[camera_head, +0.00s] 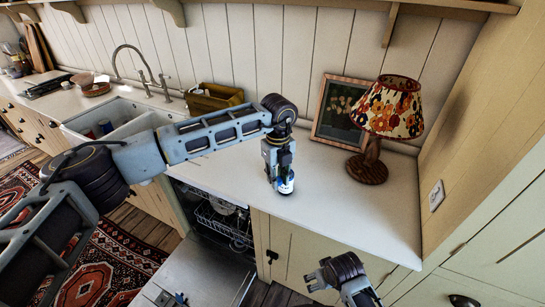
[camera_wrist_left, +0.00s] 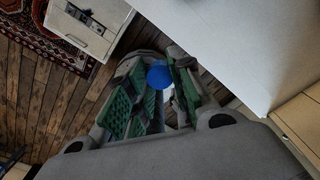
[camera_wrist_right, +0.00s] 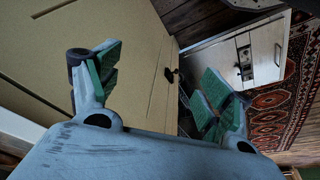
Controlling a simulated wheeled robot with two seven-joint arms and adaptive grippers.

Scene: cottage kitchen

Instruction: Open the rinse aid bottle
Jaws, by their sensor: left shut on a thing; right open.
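The rinse aid bottle (camera_head: 286,186) shows as a small white and blue body near the front edge of the white worktop. My left gripper (camera_head: 280,165) comes down over it and is shut on it. In the left wrist view, its round blue cap (camera_wrist_left: 159,77) shows between the green finger pads, and the cap is on. I cannot tell whether the bottle touches the worktop. My right gripper (camera_head: 318,283) is low, in front of the cabinet doors. It is open and empty in the right wrist view (camera_wrist_right: 155,85).
An open dishwasher (camera_head: 226,222) with a rack lies below the worktop, left of the bottle. A lamp (camera_head: 390,108) and a framed picture (camera_head: 338,108) stand at the back right. A wooden box (camera_head: 213,100) stands behind my left arm. The right worktop (camera_head: 345,210) is clear.

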